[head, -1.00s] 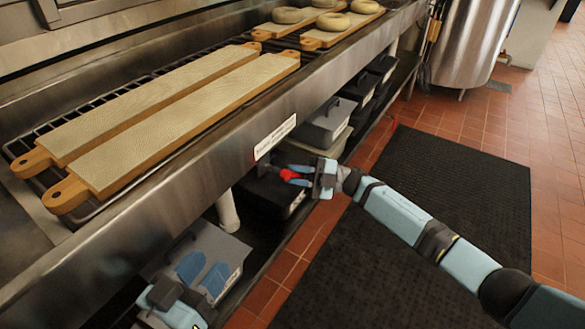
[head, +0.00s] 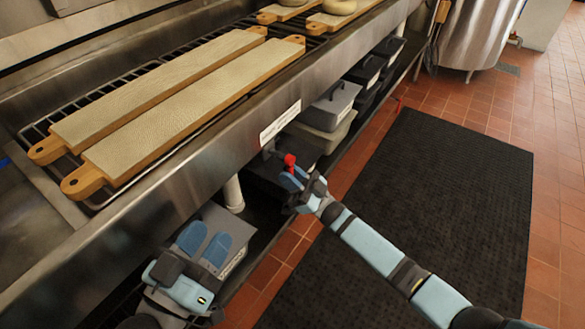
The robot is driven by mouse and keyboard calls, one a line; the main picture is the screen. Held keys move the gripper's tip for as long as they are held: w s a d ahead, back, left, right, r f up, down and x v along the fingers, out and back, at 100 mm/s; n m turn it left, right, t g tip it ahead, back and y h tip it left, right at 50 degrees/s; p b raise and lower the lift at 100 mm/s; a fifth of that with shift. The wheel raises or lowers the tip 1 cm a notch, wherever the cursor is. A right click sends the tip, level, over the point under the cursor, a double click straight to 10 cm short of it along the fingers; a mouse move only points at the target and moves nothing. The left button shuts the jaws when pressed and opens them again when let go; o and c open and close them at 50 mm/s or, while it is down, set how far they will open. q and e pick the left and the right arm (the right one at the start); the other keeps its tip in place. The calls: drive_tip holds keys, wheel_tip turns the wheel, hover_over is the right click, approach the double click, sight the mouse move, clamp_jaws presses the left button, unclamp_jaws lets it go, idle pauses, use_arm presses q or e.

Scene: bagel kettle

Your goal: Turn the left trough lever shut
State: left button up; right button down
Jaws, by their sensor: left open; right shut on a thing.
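The left trough lever (head: 290,160) shows as a small red handle under the front edge of the steel trough, just below the white label. My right gripper (head: 293,178) is shut on the lever, with its blue fingers just below the visible red part. The fingers and hand hide the rest of the handle. My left gripper (head: 204,243) is open and empty at the lower left, its two blue fingers apart in front of a grey lidded bin. It is well away from the lever.
Two long boards (head: 190,110) lie on the rack above, with bagels (head: 340,6) further back. Lidded bins (head: 330,105) stand on the shelf below the trough. A white pipe (head: 233,194) stands between my grippers. A black mat (head: 420,210) covers open floor at right.

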use_arm(q)
drive_tip(key=shift+r, duration=0.45)
use_arm(e)
drive_tip(key=shift+s+a+m+t+h, duration=0.1)
drive_tip(key=shift+s+m+t+h, duration=0.15)
drive_tip(key=shift+m+t, duration=0.7)
use_arm(q)
drive_tip(key=shift+r, duration=0.1)
use_arm(e)
drive_tip(key=shift+m, duration=0.25)
drive_tip(key=c, duration=1.1)
unclamp_jaws()
use_arm(q)
drive_tip(key=shift+r+t+p, duration=0.25)
drive_tip(key=shift+t+p, duration=0.05)
drive_tip(key=shift+p, duration=0.1)
use_arm(e)
drive_tip(key=v, duration=1.4)
use_arm(q)
drive_tip(key=shift+s, duration=0.1)
use_arm(e)
drive_tip(key=shift+r, duration=0.1)
